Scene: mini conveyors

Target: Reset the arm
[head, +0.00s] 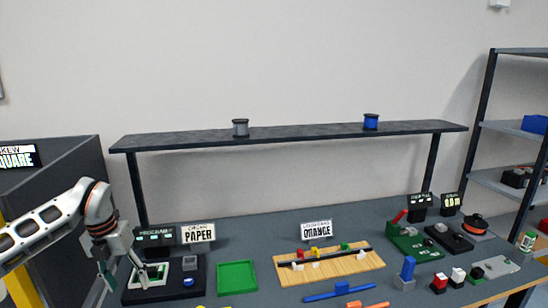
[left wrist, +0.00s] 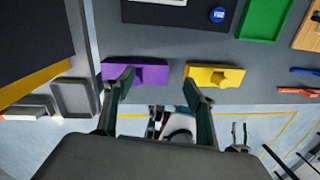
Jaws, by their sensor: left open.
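My left arm (head: 45,225) comes in from the left in the head view. Its gripper (head: 124,274) is over the left front of the grey table (head: 260,287), near the black station. In the left wrist view the two fingers of this gripper (left wrist: 159,87) are spread apart with nothing between them. A purple piece (left wrist: 150,73) and a yellow piece (left wrist: 214,76) lie along the table's front edge beyond the fingertips. My right gripper does not show in the head view.
A black board (head: 190,288) and green tray (head: 237,278) stand by the gripper. A wooden board (head: 330,266) with colored pieces lies mid-table. A dark shelf (head: 290,137) spans the back; a grey rack (head: 510,125) stands right.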

